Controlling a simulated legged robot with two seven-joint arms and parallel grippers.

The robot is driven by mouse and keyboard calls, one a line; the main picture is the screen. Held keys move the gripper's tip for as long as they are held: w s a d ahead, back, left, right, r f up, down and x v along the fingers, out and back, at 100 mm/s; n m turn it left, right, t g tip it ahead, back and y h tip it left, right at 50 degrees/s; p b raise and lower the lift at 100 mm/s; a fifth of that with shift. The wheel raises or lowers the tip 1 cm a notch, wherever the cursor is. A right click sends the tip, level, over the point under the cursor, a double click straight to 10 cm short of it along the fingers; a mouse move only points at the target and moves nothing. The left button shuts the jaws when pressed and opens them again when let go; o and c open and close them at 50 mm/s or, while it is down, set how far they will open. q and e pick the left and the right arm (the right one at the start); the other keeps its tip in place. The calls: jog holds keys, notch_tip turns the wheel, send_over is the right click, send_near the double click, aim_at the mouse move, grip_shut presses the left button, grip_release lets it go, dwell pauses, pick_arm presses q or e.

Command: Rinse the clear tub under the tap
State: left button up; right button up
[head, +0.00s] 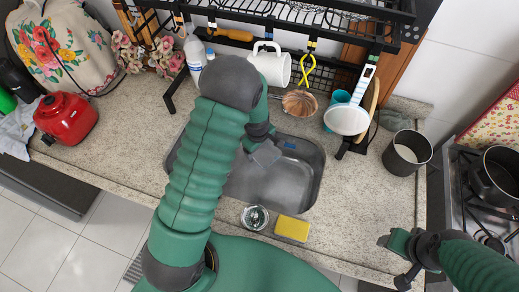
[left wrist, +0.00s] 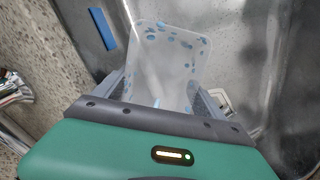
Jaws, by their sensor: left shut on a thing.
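The clear tub (left wrist: 165,60) is translucent with several blue specks on it. In the left wrist view it sits between the two grey fingers of my left gripper (left wrist: 160,100), which is shut on it. In the head view my left gripper (head: 264,150) is over the steel sink (head: 290,180); the tub is hard to make out there. I cannot make out the tap for certain; my left arm covers part of the area behind the sink. My right gripper (head: 394,260) is over the front right of the counter, and its finger opening is unclear.
A yellow sponge (head: 292,228) and a round metal thing (head: 254,218) lie in front of the sink. A grey canister (head: 407,152) stands right, before the stove.

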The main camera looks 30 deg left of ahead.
dwell(0.4)
pick_arm(q)
jog(key=shift+d, duration=0.3)
jog(key=shift+a, duration=0.15)
jog(key=shift+a, duration=0.25)
jog(key=shift+p, duration=0.3)
jog(key=shift+d, duration=0.4)
